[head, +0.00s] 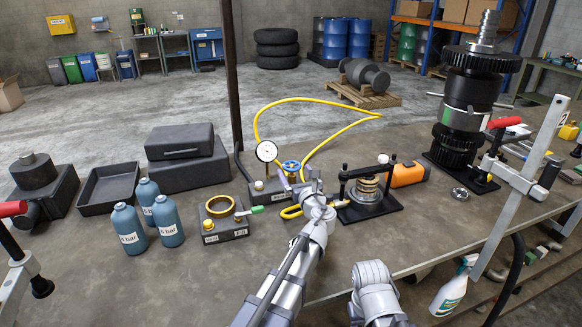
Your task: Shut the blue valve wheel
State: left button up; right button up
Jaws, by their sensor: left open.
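The blue valve wheel (291,165) sits on top of a small fixture with a round white pressure gauge (267,151) beside it, near the middle of the bench. My left gripper (308,183) is open and just in front and to the right of the wheel, close to it. I cannot tell whether a finger touches the wheel. The gripper hides part of the fixture below the wheel. A grey arm link of mine shows at the bottom, but my right gripper does not show.
A yellow hose (330,101) loops behind the wheel. A black press fixture (367,190) stands close right of my left gripper. A block with a brass ring (220,206) and blue bottles (168,222) stand to the left. The bench front is mostly clear.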

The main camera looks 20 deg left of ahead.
aim_at(291, 164)
pick_arm(q)
jog(key=x, duration=0.4)
jog(key=shift+w+a, duration=0.1)
jog(key=shift+w, duration=0.1)
jog(key=shift+c, duration=0.2)
jog(key=c, duration=1.2)
